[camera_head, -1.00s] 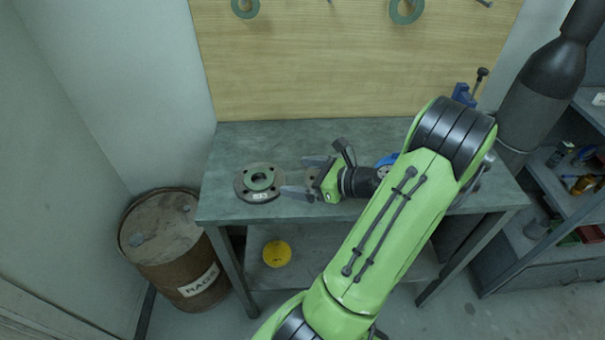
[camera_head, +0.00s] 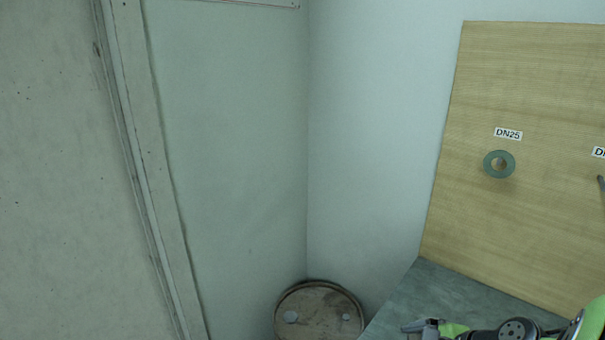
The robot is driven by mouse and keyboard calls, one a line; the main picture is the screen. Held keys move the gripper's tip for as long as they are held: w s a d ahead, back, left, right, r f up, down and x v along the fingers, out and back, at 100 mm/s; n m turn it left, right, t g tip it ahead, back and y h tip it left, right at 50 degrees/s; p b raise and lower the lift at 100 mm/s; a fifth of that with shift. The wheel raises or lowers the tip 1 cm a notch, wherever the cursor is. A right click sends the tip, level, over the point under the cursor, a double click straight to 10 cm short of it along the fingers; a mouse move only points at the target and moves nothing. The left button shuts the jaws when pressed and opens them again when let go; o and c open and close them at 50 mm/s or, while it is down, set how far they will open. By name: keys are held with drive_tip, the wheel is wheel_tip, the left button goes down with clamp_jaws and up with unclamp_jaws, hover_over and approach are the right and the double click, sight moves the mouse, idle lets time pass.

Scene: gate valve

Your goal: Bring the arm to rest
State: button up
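My gripper (camera_head: 418,329) shows at the bottom edge of the head view, right of the middle, over the workbench (camera_head: 440,294). It points left. Its fingers are cut by the frame's lower edge, so I cannot tell whether they are open or shut. A piece of my green arm shows in the bottom right corner. The flange and the valve parts on the bench are not in view.
A wooden board (camera_head: 540,225) rises behind the bench, with a green ring gasket (camera_head: 489,160) hanging under a DN25 label (camera_head: 508,134). Bare walls fill the left.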

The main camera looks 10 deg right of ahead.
drive_tip(key=s+a+r+n+h, duration=0.2)
drive_tip(key=s+a+r+n, duration=0.3)
drive_tip(key=n, duration=0.5)
drive_tip(key=s+a+r+n+g+h, duration=0.1)
drive_tip(key=s+a+r+n+h, duration=0.1)
drive_tip(key=s+a+r+n, duration=0.3)
drive_tip(key=s+a+n, duration=0.1)
drive_tip(key=a+n, duration=0.2)
drive_tip(key=n, duration=0.2)
drive_tip(key=shift+a+p, duration=0.25)
drive_tip(key=shift+p, duration=0.1)
drive_tip(key=shift+r, duration=0.15)
